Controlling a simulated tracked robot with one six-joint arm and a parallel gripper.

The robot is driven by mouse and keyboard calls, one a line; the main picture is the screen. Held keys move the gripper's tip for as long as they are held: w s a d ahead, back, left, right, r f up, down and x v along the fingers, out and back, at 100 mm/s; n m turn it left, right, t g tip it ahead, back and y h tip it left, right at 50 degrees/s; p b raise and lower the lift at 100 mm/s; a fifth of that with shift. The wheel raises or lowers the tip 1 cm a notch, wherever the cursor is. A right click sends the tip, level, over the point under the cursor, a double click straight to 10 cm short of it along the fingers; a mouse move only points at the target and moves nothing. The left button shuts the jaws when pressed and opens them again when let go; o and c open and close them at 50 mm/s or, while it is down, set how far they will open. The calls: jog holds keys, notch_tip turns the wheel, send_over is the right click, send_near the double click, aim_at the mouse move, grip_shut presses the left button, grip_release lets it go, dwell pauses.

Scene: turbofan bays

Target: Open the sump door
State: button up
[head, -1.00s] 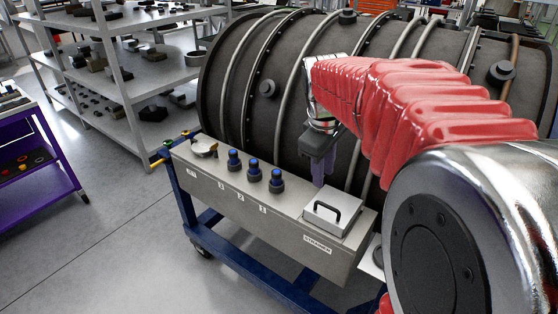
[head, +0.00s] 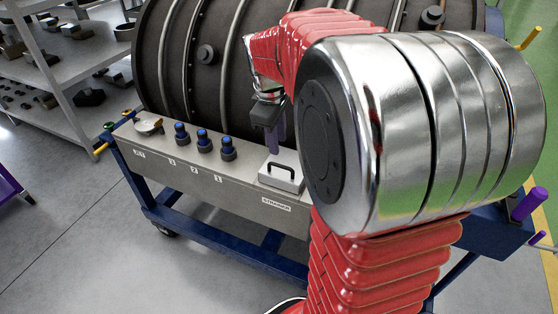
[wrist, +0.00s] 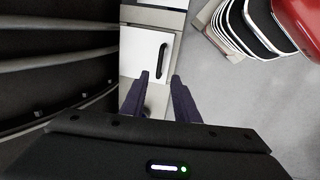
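A white square door or lid (head: 281,179) with a black bar handle (head: 282,167) is closed on top of the long grey box, above a label reading STRAINER. I cannot tell whether this is the sump door. In the wrist view the white lid (wrist: 141,60) and its handle (wrist: 162,59) lie ahead of my fingers. My gripper (head: 274,140) hangs above and behind the lid, its purple fingers pointing down. In the wrist view my gripper (wrist: 160,95) has its two fingers apart with nothing between them, clear of the handle.
Three blue-capped fittings (head: 202,141) and a round metal cap (head: 148,126) stand on the grey box (head: 190,172). The dark engine casing (head: 170,60) rises close behind. A blue cart frame (head: 215,245) carries the box. Shelves (head: 72,97) stand left; open floor lies in front.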

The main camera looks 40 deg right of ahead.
aim_at(280, 166)
jog(key=x, duration=0.9)
jog(key=shift+f, duration=0.3)
jog(key=shift+c, duration=0.7)
grip_shut()
jog(key=shift+a, duration=0.15)
